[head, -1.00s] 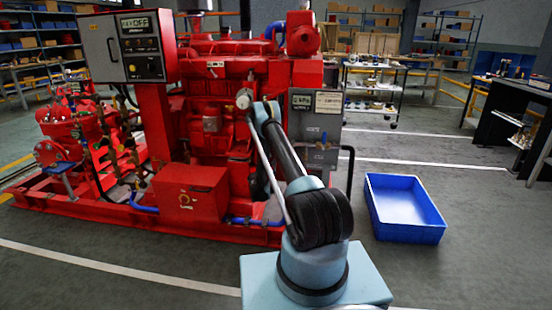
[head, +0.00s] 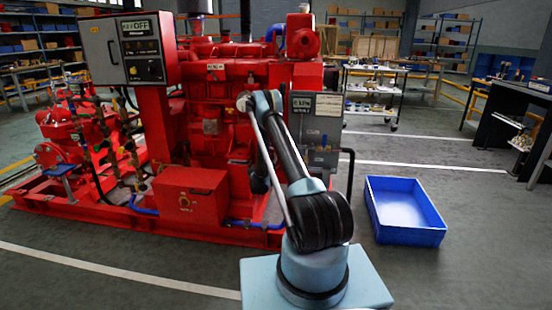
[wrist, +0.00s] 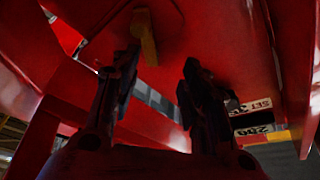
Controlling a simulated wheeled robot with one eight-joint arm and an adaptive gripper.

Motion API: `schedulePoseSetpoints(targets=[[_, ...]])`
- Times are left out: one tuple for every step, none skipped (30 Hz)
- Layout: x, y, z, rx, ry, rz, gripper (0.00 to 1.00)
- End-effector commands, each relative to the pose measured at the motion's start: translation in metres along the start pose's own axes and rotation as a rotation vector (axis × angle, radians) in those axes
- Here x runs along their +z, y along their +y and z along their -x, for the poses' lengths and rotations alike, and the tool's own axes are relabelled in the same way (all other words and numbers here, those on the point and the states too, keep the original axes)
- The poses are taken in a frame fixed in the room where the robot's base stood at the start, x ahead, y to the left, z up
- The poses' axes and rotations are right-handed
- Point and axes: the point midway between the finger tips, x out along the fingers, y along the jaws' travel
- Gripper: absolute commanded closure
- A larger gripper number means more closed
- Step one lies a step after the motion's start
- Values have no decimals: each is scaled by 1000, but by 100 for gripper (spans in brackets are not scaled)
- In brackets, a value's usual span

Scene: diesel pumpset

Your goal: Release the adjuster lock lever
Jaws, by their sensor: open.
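A short yellow-brown lever (wrist: 146,38) hangs against the red surface at the upper middle of the wrist view. It looks like the adjuster lock lever, though the picture is dark. My gripper (wrist: 158,62) is open, with two dark fingers pointing toward the red surface. The lever shows between the fingertips, closer to the left one. I cannot tell whether that finger touches it. In the head view, the end of my arm is at the red pumpset (head: 212,120), and the fingers and lever cannot be made out there.
A label plate (wrist: 254,118) with "SET" and numbers is right of my fingers. Red panels surround the gripper closely. A grey control box (head: 130,48) stands upper left, and a grey gauge panel (head: 316,130) just right of my arm. A blue bin (head: 405,235) lies on the open floor.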

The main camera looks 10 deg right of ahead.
Motion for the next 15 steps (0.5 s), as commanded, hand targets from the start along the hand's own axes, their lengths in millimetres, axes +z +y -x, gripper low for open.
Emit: schedulePoseSetpoints(targets=[[-4, -6, -3, -1, 0, 1, 67], [-6, -9, -3, -1, 0, 1, 67], [-9, -13, -4, -1, 0, 1, 67], [-11, -16, -5, -1, 0, 1, 67], [-13, -18, -6, -1, 0, 1, 67], [-15, -21, -7, -1, 0, 1, 67], [-16, -23, -8, -1, 0, 1, 64], [-17, -25, -8, -1, 0, 2, 61], [-19, -26, -9, -2, 1, 2, 58], [-20, -28, -9, -1, 1, 2, 60], [-20, -28, -10, -1, 0, 2, 65], [-21, -29, -10, -1, 0, 2, 67], [-21, -29, -10, -1, 0, 2, 67], [-21, -30, -10, -1, 0, 2, 67], [-21, -30, -10, -1, -1, 1, 67]])
